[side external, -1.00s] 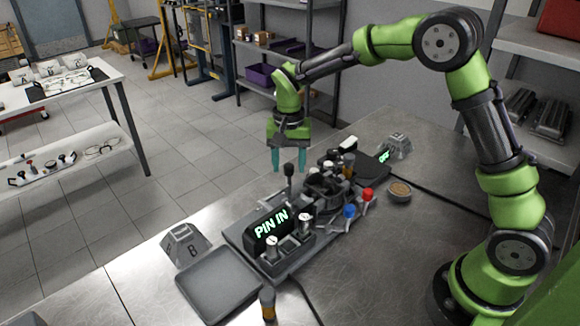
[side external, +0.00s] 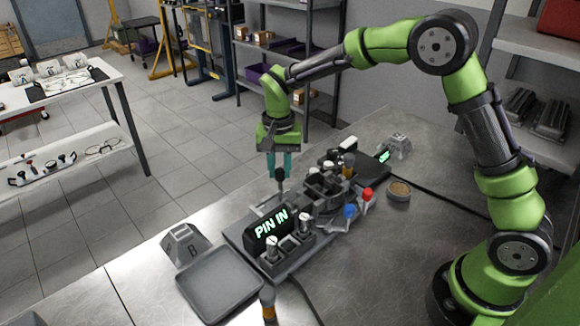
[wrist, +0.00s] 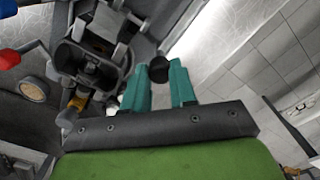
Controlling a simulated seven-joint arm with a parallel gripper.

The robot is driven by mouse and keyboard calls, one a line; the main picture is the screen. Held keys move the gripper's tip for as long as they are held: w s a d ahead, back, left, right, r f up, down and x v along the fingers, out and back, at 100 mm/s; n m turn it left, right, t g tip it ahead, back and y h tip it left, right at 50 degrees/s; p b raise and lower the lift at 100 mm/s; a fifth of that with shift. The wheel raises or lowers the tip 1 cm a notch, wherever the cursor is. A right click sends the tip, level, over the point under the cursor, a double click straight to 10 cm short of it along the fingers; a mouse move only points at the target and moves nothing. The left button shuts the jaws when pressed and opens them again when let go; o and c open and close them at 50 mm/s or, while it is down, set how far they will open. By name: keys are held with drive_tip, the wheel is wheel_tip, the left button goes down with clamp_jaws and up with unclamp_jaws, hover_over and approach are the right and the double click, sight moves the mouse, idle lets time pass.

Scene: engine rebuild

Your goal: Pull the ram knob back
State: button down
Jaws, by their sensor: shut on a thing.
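The ram knob (side external: 280,174) is a black knob on an upright stem at the back of the fixture, behind the lit "PIN IN" display (side external: 270,224). My gripper (side external: 279,168) points down with its two teal fingers closed in on the knob, one on each side. In the wrist view the round black knob (wrist: 159,69) sits between the tips of my gripper (wrist: 162,76). The stem below it is mostly hidden there. The fixture's dark round holder (wrist: 88,58) lies to the left of the fingers in that view.
Two silver-topped pins (side external: 272,246) stand in front of the display. A grey tray (side external: 205,283) and a block marked B (side external: 184,245) lie to the left. Blue (side external: 349,211) and red (side external: 367,194) capped parts and a round tin (side external: 399,190) are on the right.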

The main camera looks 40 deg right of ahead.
hover_over(261, 201)
drive_tip(key=shift+a+r, duration=0.1)
drive_tip(key=c, duration=0.9)
unclamp_jaws()
drive_tip(key=shift+r, duration=0.2)
wheel_tip(261, 201, up, 16)
drive_tip(key=shift+r, duration=0.2)
